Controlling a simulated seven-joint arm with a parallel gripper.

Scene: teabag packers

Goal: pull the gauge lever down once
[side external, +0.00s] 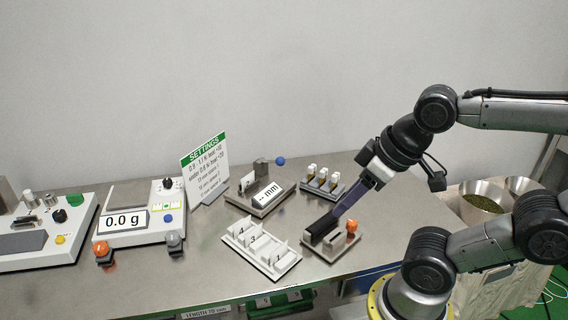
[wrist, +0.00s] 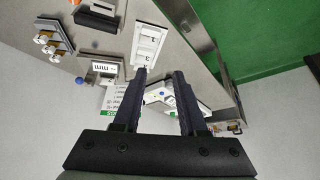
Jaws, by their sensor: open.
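The gauge (side external: 258,203) is a grey block with a tilted display reading "-- mm", on the steel table. Its lever ends in a blue ball (side external: 280,160), raised at the back right of the gauge. In the wrist view the gauge (wrist: 104,67) and the blue ball (wrist: 79,80) lie left of my fingers. My gripper (wrist: 160,74) is open, with nothing between its fingers. In the side view my gripper (side external: 338,213) is in front and to the right of the gauge, apart from the lever, its tips overlapping a fixture in the picture.
That fixture has a black block (side external: 322,226) and an orange knob (side external: 352,226). A white slotted tray (side external: 262,250) lies in front of the gauge. A rack of small vials (side external: 322,184) is right of it. A settings sign (side external: 204,168) and a scale (side external: 140,215) stand left.

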